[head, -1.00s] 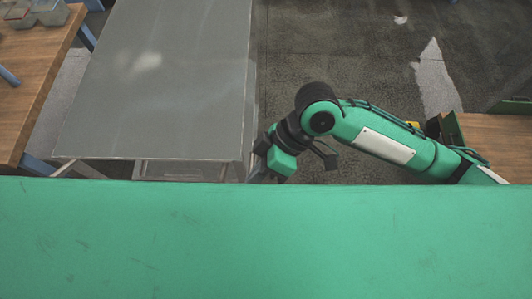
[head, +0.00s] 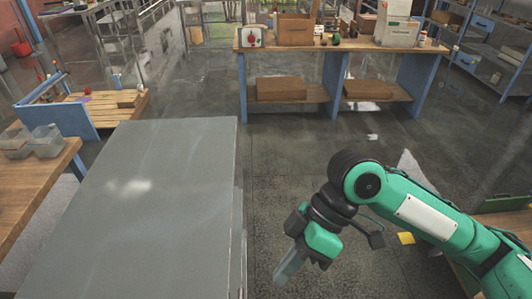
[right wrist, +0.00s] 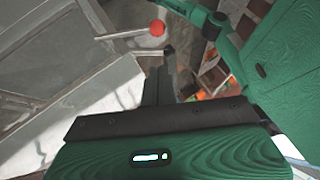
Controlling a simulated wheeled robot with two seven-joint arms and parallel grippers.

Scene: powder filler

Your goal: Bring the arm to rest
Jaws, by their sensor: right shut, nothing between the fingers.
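My right arm (head: 425,215) is green with black joints and comes in from the right in the head view. It is bent, and its right gripper (head: 285,272) points down and to the left beside the grey table. The right gripper is shut and empty. In the right wrist view, the two dark fingers (right wrist: 160,85) lie together and hold nothing. My left gripper is not in view.
A bare grey table (head: 150,200) stands left of the gripper. A wooden bench (head: 30,195) with clear bins (head: 45,140) is at far left. A workbench (head: 335,42) with boxes stands at the back. Dark floor (head: 300,150) lies open between. A red ball knob (right wrist: 157,28) shows in the wrist view.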

